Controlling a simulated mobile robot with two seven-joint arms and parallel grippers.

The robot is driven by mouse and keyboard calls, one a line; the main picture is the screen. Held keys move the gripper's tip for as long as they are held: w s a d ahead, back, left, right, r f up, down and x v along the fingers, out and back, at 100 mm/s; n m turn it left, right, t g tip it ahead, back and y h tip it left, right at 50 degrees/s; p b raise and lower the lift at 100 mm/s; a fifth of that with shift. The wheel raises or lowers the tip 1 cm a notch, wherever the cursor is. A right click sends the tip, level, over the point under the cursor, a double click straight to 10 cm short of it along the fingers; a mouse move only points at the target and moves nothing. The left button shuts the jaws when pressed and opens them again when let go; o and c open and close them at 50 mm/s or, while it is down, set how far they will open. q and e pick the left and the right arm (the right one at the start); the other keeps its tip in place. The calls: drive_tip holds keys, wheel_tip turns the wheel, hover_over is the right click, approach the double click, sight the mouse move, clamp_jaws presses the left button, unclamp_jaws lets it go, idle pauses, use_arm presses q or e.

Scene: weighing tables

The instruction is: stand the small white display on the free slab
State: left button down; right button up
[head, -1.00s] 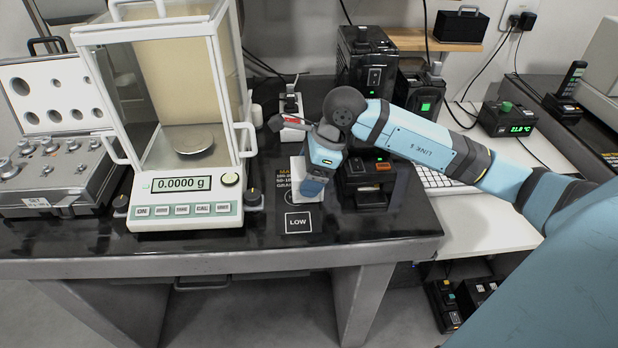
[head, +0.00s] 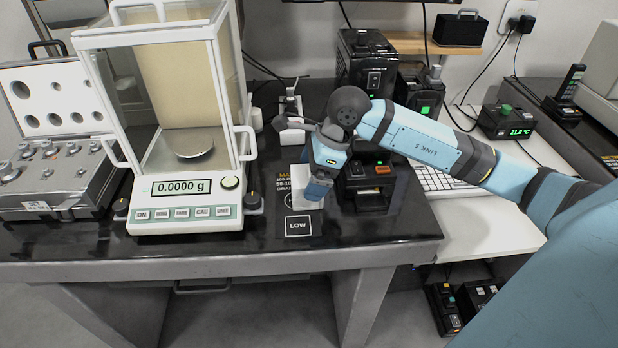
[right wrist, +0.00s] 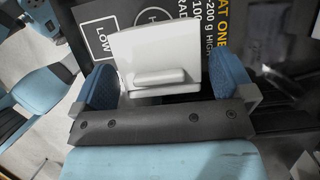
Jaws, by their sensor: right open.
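The small white display (right wrist: 150,48) is a flat white panel with a raised bar on its face. In the right wrist view it lies between the two blue fingers of my right gripper (right wrist: 165,86), which is open, with a gap visible beside the panel. In the head view my right gripper (head: 317,188) points down at the dark slab's front right part, and the display's white edge (head: 299,178) shows at its left, over the printed card. Whether the display touches the slab is unclear. My left gripper is not in view. I cannot tell which surface is the free slab.
A glass-cased balance (head: 190,212) reading 0.0000 g stands left of my right gripper. A black device (head: 372,200) stands close at its right. A LOW card (head: 298,226) lies in front. A white table (head: 475,225) and another dark top (head: 600,135) lie further right.

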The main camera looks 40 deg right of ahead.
use_arm(q)
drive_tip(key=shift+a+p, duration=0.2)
drive_tip(key=shift+p, duration=0.4)
use_arm(e)
drive_tip(key=v, duration=1)
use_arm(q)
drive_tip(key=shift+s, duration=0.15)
